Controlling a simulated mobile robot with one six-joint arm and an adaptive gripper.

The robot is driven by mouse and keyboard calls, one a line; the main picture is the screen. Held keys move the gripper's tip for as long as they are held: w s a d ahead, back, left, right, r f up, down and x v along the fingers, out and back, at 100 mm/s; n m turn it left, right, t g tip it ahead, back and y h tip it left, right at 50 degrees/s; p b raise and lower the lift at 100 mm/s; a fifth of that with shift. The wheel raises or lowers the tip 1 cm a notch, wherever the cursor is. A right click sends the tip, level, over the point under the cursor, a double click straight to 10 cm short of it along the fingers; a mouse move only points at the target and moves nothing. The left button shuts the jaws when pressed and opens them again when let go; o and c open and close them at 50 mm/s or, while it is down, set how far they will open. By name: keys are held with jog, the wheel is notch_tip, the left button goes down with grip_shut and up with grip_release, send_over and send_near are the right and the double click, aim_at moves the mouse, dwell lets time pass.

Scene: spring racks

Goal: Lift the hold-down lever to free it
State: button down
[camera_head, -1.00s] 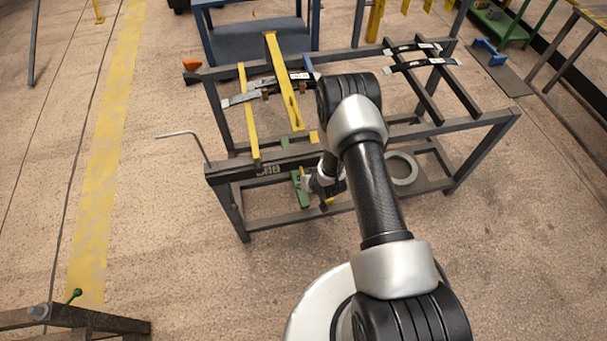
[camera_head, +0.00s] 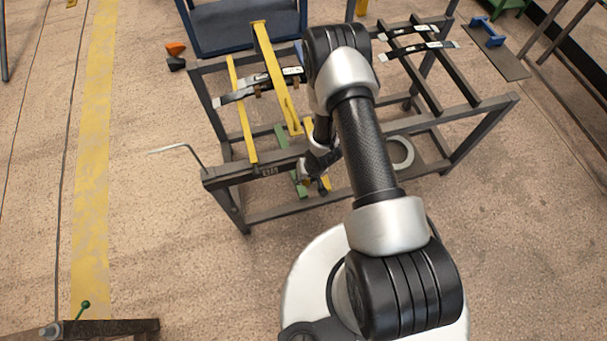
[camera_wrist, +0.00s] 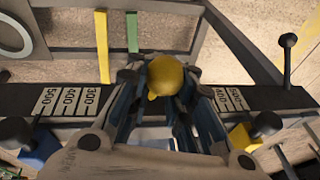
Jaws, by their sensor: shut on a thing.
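The hold-down lever's yellow ball-shaped knob (camera_wrist: 166,76) sits between the fingers of my gripper (camera_wrist: 165,88) in the wrist view. The fingers are closed on it from both sides. In the head view a wide yellow bar (camera_head: 272,70), which looks like the lever, slopes over the left part of the spring rack (camera_head: 228,172). A dark leaf spring (camera_head: 235,96) lies across the rack under it. My arm hides part of the rack's middle, and the grip on the knob cannot be made out in the head view.
A thinner yellow bar (camera_head: 241,110) runs beside the wide one. More leaf springs (camera_head: 420,48) lie on the right rails. A bent rod (camera_head: 180,149) juts from the rack's left corner. A ring (camera_head: 401,153) lies low in the rack.

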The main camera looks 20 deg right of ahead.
jog(key=c, duration=1.4)
grip_release()
jog(key=shift+o, duration=0.2)
jog(key=v, duration=1.2)
